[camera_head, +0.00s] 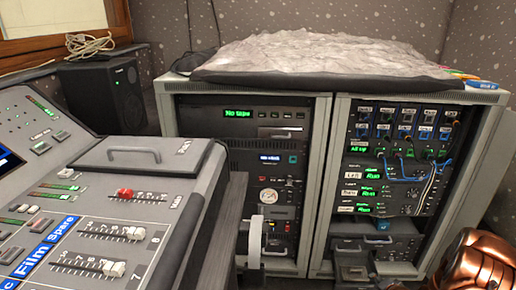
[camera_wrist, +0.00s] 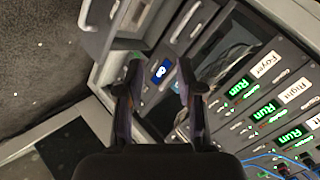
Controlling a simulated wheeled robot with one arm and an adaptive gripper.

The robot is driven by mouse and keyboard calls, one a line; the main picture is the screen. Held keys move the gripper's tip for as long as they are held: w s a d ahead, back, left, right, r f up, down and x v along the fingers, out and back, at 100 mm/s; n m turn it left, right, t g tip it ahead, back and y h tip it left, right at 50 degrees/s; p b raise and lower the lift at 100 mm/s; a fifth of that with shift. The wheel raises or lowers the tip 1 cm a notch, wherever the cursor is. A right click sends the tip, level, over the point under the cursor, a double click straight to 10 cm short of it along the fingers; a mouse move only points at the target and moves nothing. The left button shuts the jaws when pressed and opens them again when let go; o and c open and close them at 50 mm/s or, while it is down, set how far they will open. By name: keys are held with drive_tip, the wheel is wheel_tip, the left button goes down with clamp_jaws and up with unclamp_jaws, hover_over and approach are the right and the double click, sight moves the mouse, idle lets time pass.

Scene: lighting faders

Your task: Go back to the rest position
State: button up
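My gripper (camera_wrist: 158,78) shows in the wrist view with its two dark fingers apart and nothing between them. Beyond the fingers is the rack front, tilted in the picture, with a small blue-lit display (camera_wrist: 162,70) seen between the fingertips. In the head view the gripper itself is not clearly seen; a copper-coloured part of my arm (camera_head: 478,262) is at the lower right. The lighting desk (camera_head: 150,205) is at the left, with a red-capped fader (camera_head: 126,193) and white-capped faders (camera_head: 135,233); another white cap (camera_head: 114,268) sits lower.
Two equipment racks, left (camera_head: 245,180) and right (camera_head: 400,180), stand behind the desk with a grey cover (camera_head: 310,55) on top. Blue cables (camera_head: 405,168) hang on the right rack's front. A black speaker (camera_head: 105,92) stands at the back left. Dark carpet (camera_wrist: 40,60) is clear in the wrist view.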

drive_tip(key=s+a+r+n+g+h+p, duration=0.1)
drive_tip(key=s+a+r+n+g+p, duration=0.3)
drive_tip(key=r, duration=0.8)
drive_tip(key=s+a+r+p, duration=0.2)
drive_tip(key=r+p, duration=0.3)
drive_tip(key=r, duration=0.7)
drive_tip(key=s+a+r+n+g+h+p, duration=0.1)
drive_tip(key=s+a+r+n+g+p, duration=0.3)
drive_tip(key=r, duration=0.8)
drive_tip(key=s+a+r+n+g+p, duration=0.1)
drive_tip(key=s+a+r+p, duration=0.4)
drive_tip(key=s+r, duration=0.5)
drive_tip(key=s+a+r+n+g+y+p, duration=0.1)
drive_tip(key=s+a+r+p, duration=0.4)
drive_tip(key=s+r, duration=0.5)
drive_tip(key=s+a+r+n+g+p, duration=0.1)
drive_tip(key=s+a+r+g+p, duration=0.1)
drive_tip(key=s+a+r+p, duration=0.3)
drive_tip(key=s+r, duration=0.4)
drive_tip(key=shift+s+a+r+n+y, duration=0.3)
drive_tip(key=shift+s+a+r+y, duration=0.1)
drive_tip(key=shift+d, duration=0.15)
